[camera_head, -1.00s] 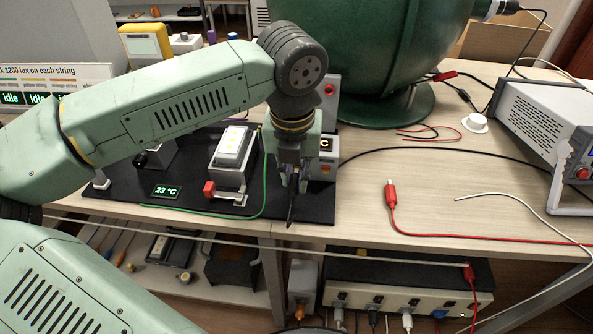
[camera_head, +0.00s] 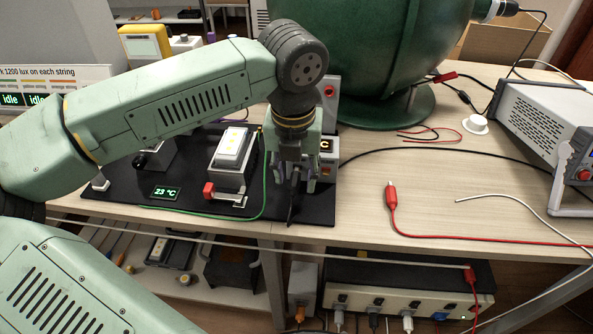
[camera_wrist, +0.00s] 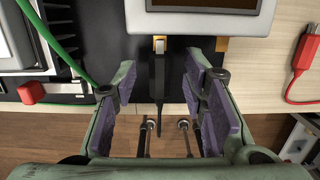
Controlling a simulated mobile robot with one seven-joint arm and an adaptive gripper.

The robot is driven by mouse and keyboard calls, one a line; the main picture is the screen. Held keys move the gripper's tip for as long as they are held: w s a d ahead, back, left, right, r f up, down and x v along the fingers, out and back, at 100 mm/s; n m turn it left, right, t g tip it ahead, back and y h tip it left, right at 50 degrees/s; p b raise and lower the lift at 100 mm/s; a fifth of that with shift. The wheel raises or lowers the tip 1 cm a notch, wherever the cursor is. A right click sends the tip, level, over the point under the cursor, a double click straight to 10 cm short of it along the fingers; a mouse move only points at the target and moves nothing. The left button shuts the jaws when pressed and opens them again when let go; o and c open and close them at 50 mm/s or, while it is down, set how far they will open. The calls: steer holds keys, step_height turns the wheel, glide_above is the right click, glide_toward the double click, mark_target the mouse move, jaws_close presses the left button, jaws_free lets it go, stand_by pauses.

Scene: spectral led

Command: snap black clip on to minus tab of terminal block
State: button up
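My gripper (camera_head: 292,185) points down at the front edge of the black mat; in the wrist view (camera_wrist: 160,95) its purple-padded fingers stand apart. The black clip (camera_wrist: 158,90) lies between them, with a visible gap on each side. Its far end meets a small metal tab (camera_wrist: 159,45) at the edge of a pale block with a dark window (camera_wrist: 200,5), which seems to be the terminal block. I cannot tell whether the jaws grip the tab, and no minus mark shows. In the head view the clip (camera_head: 291,212) is a thin dark shape under my gripper, which mostly hides the block.
A red clip (camera_head: 391,195) with a red lead lies on the table to the right. A green wire (camera_head: 265,185) runs close on the left, beside a white-topped device with a red knob (camera_head: 209,189). A green sphere (camera_head: 375,50) stands behind. The table between the mat and the red clip is clear.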

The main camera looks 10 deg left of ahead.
step_height(320, 180, up, 12)
steer(key=s, duration=0.1)
steer(key=shift+s, duration=0.25)
stand_by(1.6)
